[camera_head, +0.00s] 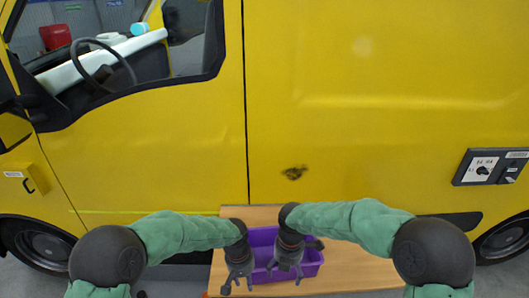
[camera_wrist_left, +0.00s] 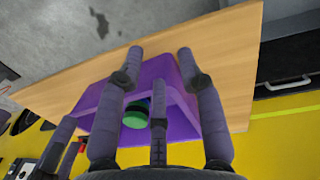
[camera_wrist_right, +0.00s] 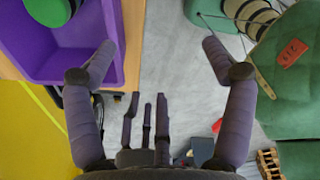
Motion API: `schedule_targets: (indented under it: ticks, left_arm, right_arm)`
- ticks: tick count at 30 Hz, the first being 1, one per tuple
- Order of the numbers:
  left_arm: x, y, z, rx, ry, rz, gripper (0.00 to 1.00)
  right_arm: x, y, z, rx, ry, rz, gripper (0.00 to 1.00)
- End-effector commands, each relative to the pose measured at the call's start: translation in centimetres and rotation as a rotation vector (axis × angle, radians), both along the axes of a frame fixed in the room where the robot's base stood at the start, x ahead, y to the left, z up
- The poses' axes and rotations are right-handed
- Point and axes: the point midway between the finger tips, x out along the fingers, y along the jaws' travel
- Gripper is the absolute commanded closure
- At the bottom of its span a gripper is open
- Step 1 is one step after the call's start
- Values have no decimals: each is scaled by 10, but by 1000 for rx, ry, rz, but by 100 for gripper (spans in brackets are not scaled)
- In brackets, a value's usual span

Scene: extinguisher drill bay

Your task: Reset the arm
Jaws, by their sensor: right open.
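My left gripper (camera_head: 239,288) hangs over the near left part of the purple bin (camera_head: 312,262). In the left wrist view its fingertips (camera_wrist_left: 160,52) stand apart, with no held thing visible between them. My right gripper (camera_head: 285,274) is just to its right, also over the bin. In the right wrist view its fingers (camera_wrist_right: 157,45) are spread wide and empty. A green round thing (camera_wrist_left: 135,117) lies in the bin below the left fingers; a green thing in the bin also shows in the right wrist view (camera_wrist_right: 48,8).
The bin stands on a wooden table (camera_head: 355,272) in front of a yellow van (camera_head: 350,80). A panel with a dial (camera_head: 482,168) is on the van at right, a yellow box (camera_head: 22,180) at left. The table right of the bin is clear.

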Motion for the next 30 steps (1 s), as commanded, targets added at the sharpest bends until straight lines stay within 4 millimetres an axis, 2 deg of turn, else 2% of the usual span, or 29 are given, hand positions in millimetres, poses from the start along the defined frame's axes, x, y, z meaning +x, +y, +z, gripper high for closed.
schedule_targets:
  ticks: [8,14,17,21,24,30]
  left_arm:
    - [-18,0,-48,-62,24,-16,63]
    - [-41,2,-96,-129,38,-21,63]
    - [-60,4,-129,-172,44,-16,63]
    - [-94,9,-175,-230,40,4,63]
    - [-119,14,-203,-257,32,24,63]
    - [-168,26,-243,-274,7,68,63]
  right_arm:
    - [-15,0,-58,62,47,-257,17]
    - [-37,0,-116,121,110,-569,17]
    - [-57,-2,-155,153,162,-810,17]
    - [-91,-6,-210,186,251,-1219,17]
    - [-118,-11,-243,195,313,-1519,17]
    - [-169,-22,-291,176,414,-2084,17]
